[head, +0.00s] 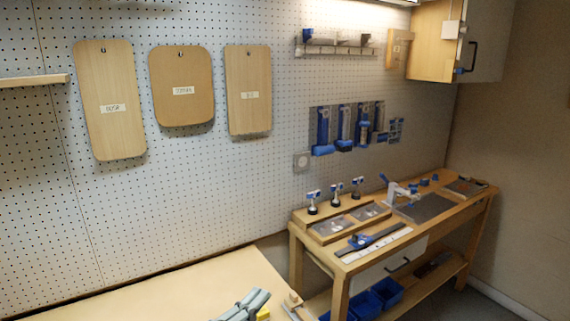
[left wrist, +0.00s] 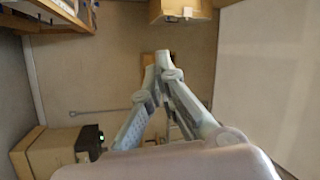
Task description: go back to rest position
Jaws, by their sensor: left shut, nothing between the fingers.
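My left gripper (head: 258,297) shows at the bottom edge of the head view, in front of the pale wooden table top (head: 190,287). In the left wrist view its two grey-green fingers (left wrist: 162,62) come together at the tips, with nothing between them. My right gripper is in neither view.
A wooden workbench (head: 440,213) with tools and fixtures stands at the right, with blue bins (head: 365,303) below. Three wooden boards, one of them the left board (head: 110,100), hang on the pegboard. An open wall cabinet (head: 432,42) is at upper right. A cardboard box (left wrist: 50,150) shows in the wrist view.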

